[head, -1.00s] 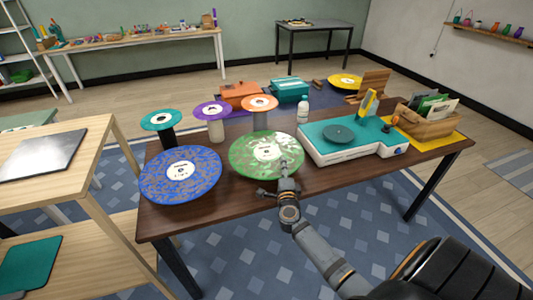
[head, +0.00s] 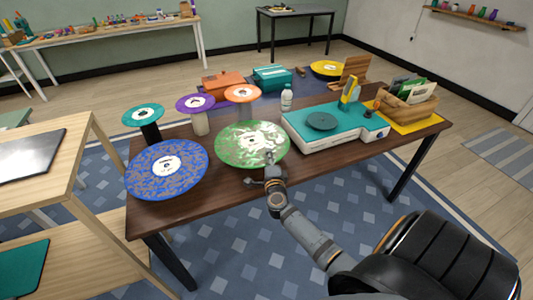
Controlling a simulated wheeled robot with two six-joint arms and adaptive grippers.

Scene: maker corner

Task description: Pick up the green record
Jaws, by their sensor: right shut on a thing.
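The green record (head: 240,148), marbled green and white with a pale label, is at the front middle of the dark wooden table (head: 230,186). My right gripper (head: 269,160) is at its near right edge and is shut on that rim. The record looks about level. What is beneath it is hidden, so I cannot tell whether it is clear of its support. My left gripper is not in view.
A blue record (head: 140,180) is close on the left. Teal (head: 133,118), purple (head: 186,107) and orange (head: 233,97) records on posts stand behind. A turntable (head: 300,132), a bottle (head: 286,98) and a wooden crate (head: 405,112) are to the right.

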